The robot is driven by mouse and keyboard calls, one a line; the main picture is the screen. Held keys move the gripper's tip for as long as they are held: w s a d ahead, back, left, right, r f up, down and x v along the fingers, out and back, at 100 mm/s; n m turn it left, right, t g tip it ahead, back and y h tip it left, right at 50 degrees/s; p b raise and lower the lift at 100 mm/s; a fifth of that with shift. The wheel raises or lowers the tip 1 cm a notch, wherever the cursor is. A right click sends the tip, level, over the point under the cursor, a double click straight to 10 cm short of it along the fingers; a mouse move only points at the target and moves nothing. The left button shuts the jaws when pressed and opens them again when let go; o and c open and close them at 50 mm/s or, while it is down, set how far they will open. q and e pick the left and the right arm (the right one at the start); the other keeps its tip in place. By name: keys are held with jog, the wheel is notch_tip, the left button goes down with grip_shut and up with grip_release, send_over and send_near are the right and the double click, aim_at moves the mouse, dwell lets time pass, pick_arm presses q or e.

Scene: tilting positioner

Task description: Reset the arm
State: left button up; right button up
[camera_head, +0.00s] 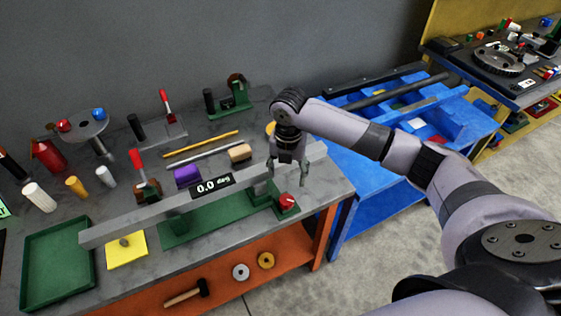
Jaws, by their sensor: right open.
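My right gripper (288,174) points down over the right end of the grey workbench (328,190), near the end of a long grey bar (135,222). Its fingers are apart, and I see nothing between them. The bar lies across a green base (205,226) and carries a display reading "0.0 deg" (212,185). A red knob (287,201) sits at the right end of the base, just below the gripper. Whether the fingers touch the bar is unclear. My left gripper is out of view.
A green tray (27,302) and a yellow plate (127,263) lie at the front left. Red-handled clamps (138,160), cylinders and a purple block (187,176) stand behind the bar. A blue table (375,190) stands right of the bench. A hammer (202,287) lies on the orange lower shelf.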

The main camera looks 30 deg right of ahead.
jog(key=s+a+f+m+t+y, duration=0.1)
jog(key=s+a+f+m, duration=0.2)
jog(key=s+a+m, duration=0.35)
jog(key=s+a+f+m+t+y, duration=0.1)
jog(key=s+a+f+m+y, duration=0.15)
jog(key=s+a+m, duration=0.35)
jog(key=s+d+m+t+h, duration=0.25)
jog(key=s+d+m, duration=0.45)
jog(key=s+m, duration=0.65)
notch_tip(320, 180, down, 32)
jog(key=r+g+b, duration=0.1)
jog(key=g+b, duration=0.1)
jog(key=b, duration=0.5)
jog(key=s+d+f+b, duration=0.1)
jog(key=s+f+b, duration=0.1)
jog(key=s+f, duration=0.6)
jog(key=s+d+f+g+h+b, duration=0.1)
jog(key=s+d+f+b, duration=0.1)
jog(key=s+f, duration=0.7)
notch_tip(320, 180, down, 5)
jog(key=shift+s+f+b, duration=0.2)
jog(key=shift+s+b, duration=0.05)
jog(key=shift+b, duration=0.3)
